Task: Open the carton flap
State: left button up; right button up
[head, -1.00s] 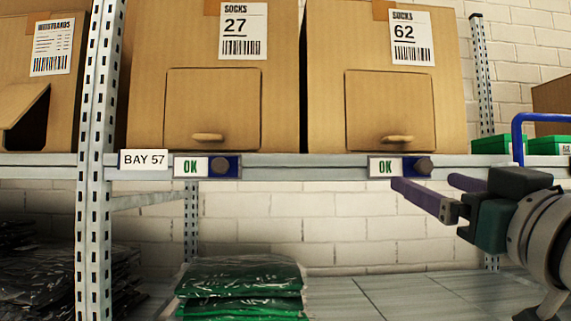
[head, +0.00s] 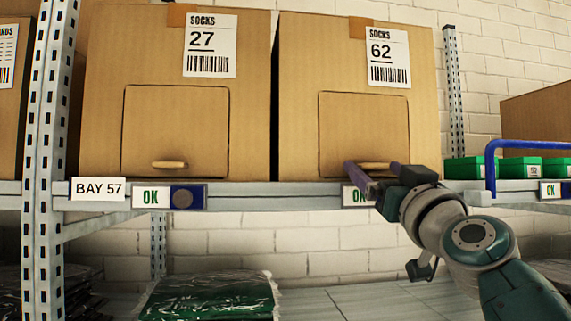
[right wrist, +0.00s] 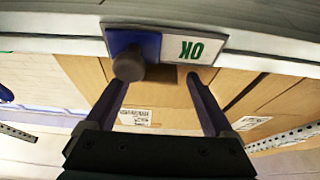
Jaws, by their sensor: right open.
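Two brown cartons stand side by side on the shelf, SOCKS 27 (head: 180,60) and SOCKS 62 (head: 320,60). Each has a closed front flap, the left flap (head: 175,125) and the right flap (head: 362,125), with a wooden handle low on it. My right gripper (head: 371,165) is open at the SOCKS 62 handle (head: 375,165), which shows between its purple fingers. I cannot tell if they touch it. In the right wrist view the open fingers (right wrist: 157,85) point toward the carton front, with no handle clearly visible. My left gripper is not in view.
A metal upright (head: 45,130) stands at left. A blue rail (head: 491,165) and green boxes (head: 520,167) are at right. Bagged green garments (head: 210,298) lie below.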

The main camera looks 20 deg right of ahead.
grip_shut()
dwell(0.8)
